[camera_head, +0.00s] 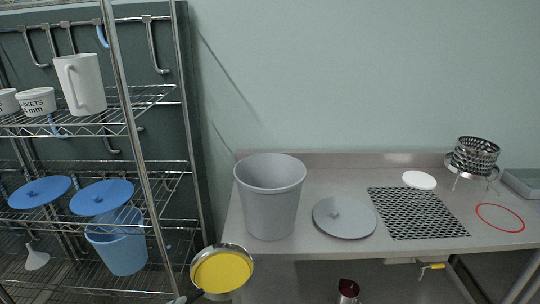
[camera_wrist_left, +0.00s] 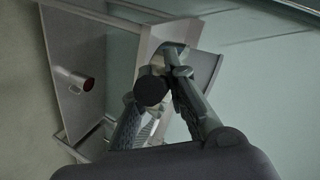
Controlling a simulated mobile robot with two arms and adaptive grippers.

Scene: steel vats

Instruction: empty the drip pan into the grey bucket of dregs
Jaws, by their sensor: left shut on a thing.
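The drip pan (camera_head: 222,270) is a round, shallow metal pan with a flat yellow fill or inside face. It is low in the head view, in front of the counter's left end and below the grey bucket (camera_head: 270,200). The bucket is tall, open at the top and upright on the counter; its contents are hidden. My left gripper (camera_head: 187,298) shows only at the bottom edge of the head view, at the pan's handle. In the left wrist view its fingers (camera_wrist_left: 160,88) are closed around a dark round handle. My right gripper is not in view.
A grey lid (camera_head: 344,217) lies right of the bucket, then a black mesh mat (camera_head: 416,213), a white disc (camera_head: 419,180), a red ring (camera_head: 500,217) and a metal basket (camera_head: 473,157). A wire shelf (camera_head: 150,190) stands left. A jug (camera_head: 348,291) is below the counter.

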